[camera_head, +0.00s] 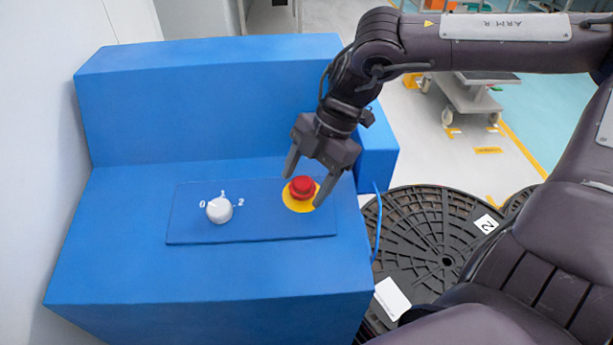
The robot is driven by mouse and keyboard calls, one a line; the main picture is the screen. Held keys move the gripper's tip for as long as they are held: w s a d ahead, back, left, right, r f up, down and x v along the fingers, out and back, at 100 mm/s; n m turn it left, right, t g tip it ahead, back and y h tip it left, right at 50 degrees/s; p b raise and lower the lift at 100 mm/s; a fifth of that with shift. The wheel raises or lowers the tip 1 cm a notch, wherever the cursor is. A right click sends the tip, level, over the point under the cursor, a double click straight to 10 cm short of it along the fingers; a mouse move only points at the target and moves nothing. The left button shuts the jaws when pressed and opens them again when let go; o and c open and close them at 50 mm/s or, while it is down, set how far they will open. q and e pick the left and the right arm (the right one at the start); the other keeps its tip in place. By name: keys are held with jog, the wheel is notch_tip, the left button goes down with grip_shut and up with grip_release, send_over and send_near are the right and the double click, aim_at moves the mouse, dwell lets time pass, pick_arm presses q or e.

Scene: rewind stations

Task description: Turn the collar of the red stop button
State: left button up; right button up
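The red stop button (302,187) stands on a yellow disc (297,204) at the right end of the blue panel (255,229). My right gripper (303,190) comes down from above, with its two fingers apart on either side of the button. One finger ends at the button's upper left and the other at its right. I cannot tell whether either finger touches it. The collar under the red cap is hard to make out. My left gripper is not in view.
A white knob (219,210) with markings 0, 1 and 2 sits to the left on the same panel. The blue console's raised back (200,100) rises behind. Large black reels (430,235) stand at the right, and a grey cart (465,95) farther back.

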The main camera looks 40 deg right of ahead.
jog(key=v, duration=0.7)
jog(key=shift+d+r, duration=0.15)
jog(key=shift+r, duration=0.2)
dwell(0.6)
